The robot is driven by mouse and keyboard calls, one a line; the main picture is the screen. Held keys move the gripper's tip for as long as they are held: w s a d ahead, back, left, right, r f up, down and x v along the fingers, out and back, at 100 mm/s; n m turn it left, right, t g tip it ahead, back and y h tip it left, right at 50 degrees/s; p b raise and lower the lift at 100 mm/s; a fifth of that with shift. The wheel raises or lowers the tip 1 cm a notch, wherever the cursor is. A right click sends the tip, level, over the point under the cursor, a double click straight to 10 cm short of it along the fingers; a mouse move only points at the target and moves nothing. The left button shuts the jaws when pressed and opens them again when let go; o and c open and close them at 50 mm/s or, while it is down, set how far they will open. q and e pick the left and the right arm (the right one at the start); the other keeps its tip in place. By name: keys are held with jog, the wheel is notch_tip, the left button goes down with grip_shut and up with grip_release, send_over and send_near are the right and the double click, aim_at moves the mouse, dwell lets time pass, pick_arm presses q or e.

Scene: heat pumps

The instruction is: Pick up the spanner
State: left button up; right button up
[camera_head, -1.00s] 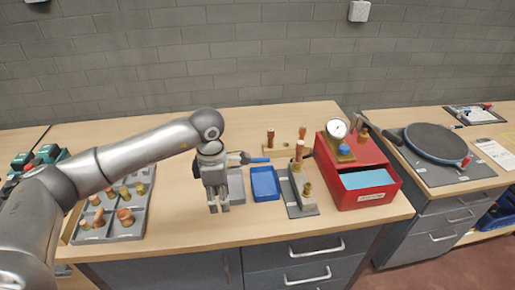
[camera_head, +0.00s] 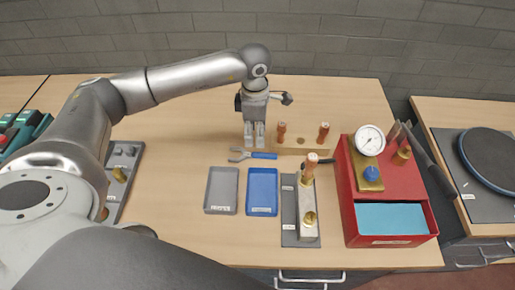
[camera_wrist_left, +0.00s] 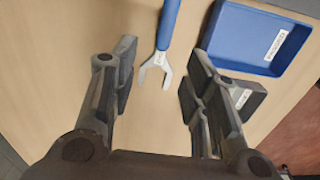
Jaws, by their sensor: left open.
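The spanner (camera_head: 254,155) lies flat on the wooden bench, with a grey open-ended jaw at its left and a blue handle at its right. In the left wrist view the spanner (camera_wrist_left: 157,64) lies between my two fingers, its open jaw toward me and its blue handle running off the top edge. My left gripper (camera_head: 254,140) is open and empty, pointing down just behind the spanner in the head view. In the wrist view my left gripper (camera_wrist_left: 157,85) has its fingers wide apart, not touching the spanner. My right gripper is not seen.
A grey tray (camera_head: 222,211) and a blue tray (camera_head: 262,211) sit in front of the spanner. A wooden block with copper pieces (camera_head: 297,152) stands to the right. A red case with a gauge (camera_head: 350,215) is farther right. Bench space left of the spanner is clear.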

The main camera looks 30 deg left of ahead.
aim_at(255, 153)
pick_arm(q)
notch_tip(255, 153, down, 2)
jog(key=shift+s+f, duration=0.15)
jog(key=shift+f, duration=0.05)
jog(key=shift+f+p, duration=0.5)
jog(key=shift+f, duration=0.05)
notch_tip(255, 153, down, 4)
jog(key=shift+s+f+p, duration=0.1)
jog(key=shift+s+p, duration=0.05)
jog(key=shift+p, duration=1.05)
jog(key=shift+f, duration=0.4)
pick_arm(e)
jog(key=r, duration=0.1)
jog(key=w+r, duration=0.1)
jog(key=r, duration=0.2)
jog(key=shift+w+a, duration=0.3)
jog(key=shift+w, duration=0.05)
pick_arm(q)
jog(key=shift+c, duration=0.4)
jog(key=c, duration=0.7)
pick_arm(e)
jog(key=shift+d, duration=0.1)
